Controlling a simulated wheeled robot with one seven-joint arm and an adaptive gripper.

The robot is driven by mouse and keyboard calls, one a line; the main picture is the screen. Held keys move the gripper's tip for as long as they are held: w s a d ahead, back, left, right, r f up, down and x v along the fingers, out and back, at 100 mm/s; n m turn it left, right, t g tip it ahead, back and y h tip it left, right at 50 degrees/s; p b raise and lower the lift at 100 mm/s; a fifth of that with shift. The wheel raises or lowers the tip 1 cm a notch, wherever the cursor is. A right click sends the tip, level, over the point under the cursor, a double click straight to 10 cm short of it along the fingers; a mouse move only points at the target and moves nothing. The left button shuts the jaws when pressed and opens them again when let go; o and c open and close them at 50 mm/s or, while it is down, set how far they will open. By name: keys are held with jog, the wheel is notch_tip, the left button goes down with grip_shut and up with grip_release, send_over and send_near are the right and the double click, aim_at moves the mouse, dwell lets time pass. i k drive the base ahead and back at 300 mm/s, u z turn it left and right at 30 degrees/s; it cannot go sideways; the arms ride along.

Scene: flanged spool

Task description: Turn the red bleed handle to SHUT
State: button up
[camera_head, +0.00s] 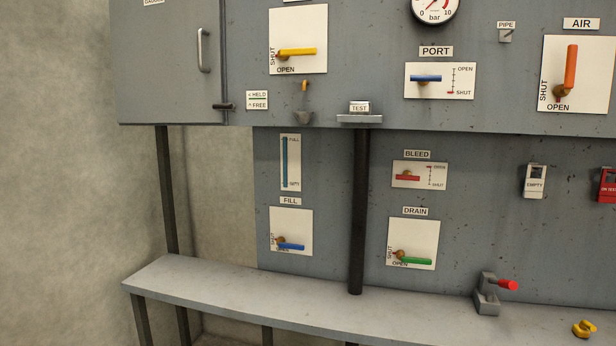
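The red bleed handle (407,178) is a short, roughly level bar on a brownish pivot. It sits on a cream plate (418,186) under the BLEED label (417,154) on the lower panel. A small vertical scale (430,177) right of the handle reads OPEN at the top and SHUT at the bottom. A small reddish mark seems to be near its OPEN end, but it is too small to be sure. Nothing touches the handle. My gripper is not in view.
A dark vertical post (359,210) stands left of the bleed plate. The green DRAIN handle (414,261) is below, and the blue PORT handle (426,78) is above. A grey bench (240,300) runs along the bottom, with a red-tipped clamp (490,295) on it.

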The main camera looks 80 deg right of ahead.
aim_at(398, 177)
jog(key=k, duration=1.25)
jog(key=z, duration=1)
